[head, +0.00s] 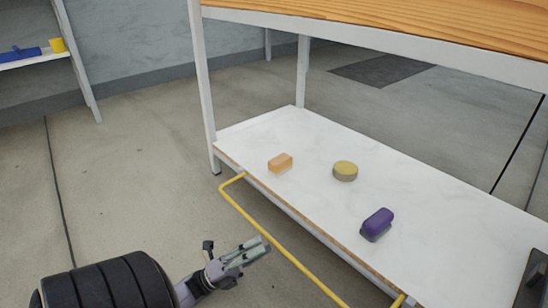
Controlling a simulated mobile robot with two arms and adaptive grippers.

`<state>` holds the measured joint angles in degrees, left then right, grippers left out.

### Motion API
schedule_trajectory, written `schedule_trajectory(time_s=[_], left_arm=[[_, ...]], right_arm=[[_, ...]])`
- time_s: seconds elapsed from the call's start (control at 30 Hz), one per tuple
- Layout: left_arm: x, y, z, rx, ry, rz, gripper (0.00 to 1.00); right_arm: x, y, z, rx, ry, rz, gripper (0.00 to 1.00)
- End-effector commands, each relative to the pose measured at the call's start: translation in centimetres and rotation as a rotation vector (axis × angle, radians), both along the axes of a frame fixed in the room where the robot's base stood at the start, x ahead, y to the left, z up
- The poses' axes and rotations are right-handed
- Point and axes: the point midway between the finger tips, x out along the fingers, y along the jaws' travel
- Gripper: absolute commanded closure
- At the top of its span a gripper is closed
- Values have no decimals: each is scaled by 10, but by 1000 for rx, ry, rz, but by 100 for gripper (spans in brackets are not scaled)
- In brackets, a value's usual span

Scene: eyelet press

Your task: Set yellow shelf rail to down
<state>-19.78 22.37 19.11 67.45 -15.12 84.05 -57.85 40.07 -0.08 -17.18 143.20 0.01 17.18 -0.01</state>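The yellow shelf rail (275,241) is a thin bent bar along the front of the low white shelf (310,195). Its far end meets the shelf's front edge near the left leg; its near end meets it at bottom right. The long bar stands out from the edge towards me; its exact tilt is hard to judge. My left gripper (265,246) points right, its fingertips close to the middle of the bar. I cannot tell whether they touch it. The fingers lie near each other, and their gap is unclear. My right gripper is not in view.
On the low shelf are an orange-topped block (280,163), a yellow-topped round piece (345,171) and a purple-topped block (377,223). A wooden tabletop (400,18) is above. A dark object (534,280) is cut off at right. Floor left of the rail is clear.

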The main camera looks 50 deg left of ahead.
Motion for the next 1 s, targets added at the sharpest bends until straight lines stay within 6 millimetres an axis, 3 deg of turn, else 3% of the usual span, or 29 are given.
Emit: schedule_trajectory(time_s=[0.2, 0.4, 1.0], left_arm=[[-42, 23, 0, 1, 4, 0, 70], [-64, 35, 0, 1, 3, 1, 70], [-69, 38, 0, 0, 0, 0, 70]], right_arm=[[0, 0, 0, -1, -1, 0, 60], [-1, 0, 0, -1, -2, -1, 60], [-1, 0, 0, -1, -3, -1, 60]])
